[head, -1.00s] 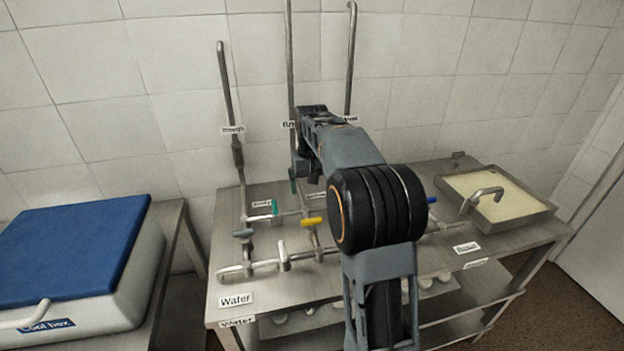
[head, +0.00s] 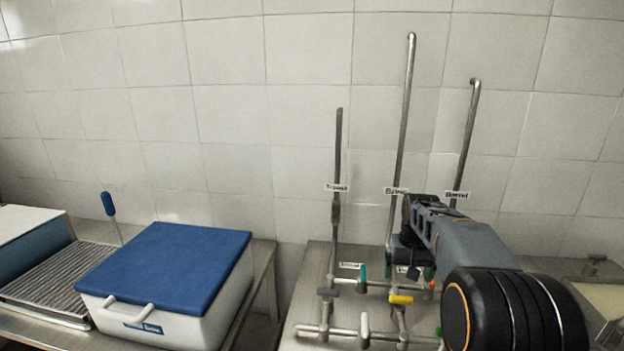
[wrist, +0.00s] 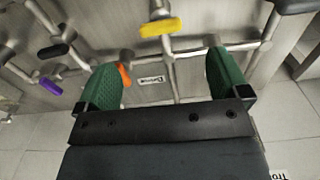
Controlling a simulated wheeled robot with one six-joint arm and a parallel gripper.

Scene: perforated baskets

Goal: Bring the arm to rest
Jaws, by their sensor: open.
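My gripper (wrist: 162,78) shows in the wrist view with its two green fingers spread wide apart and nothing between them. Beyond the fingers are steel pipes with coloured valve handles: a yellow handle (wrist: 161,28), an orange one (wrist: 124,75) and a purple one (wrist: 51,86). In the head view my arm reaches from the lower right toward the pipes on the steel table (head: 318,270). There the gripper is mostly hidden behind my arm, near the yellow handle (head: 401,299). I cannot tell whether it touches any pipe.
Tall pipes (head: 405,110) rise against the tiled wall behind the table. A white cool box (head: 215,310) with a blue lid stands on a bench at left, beside a ribbed tray (head: 58,280). A pale-filled tray (head: 605,300) is partly visible at right.

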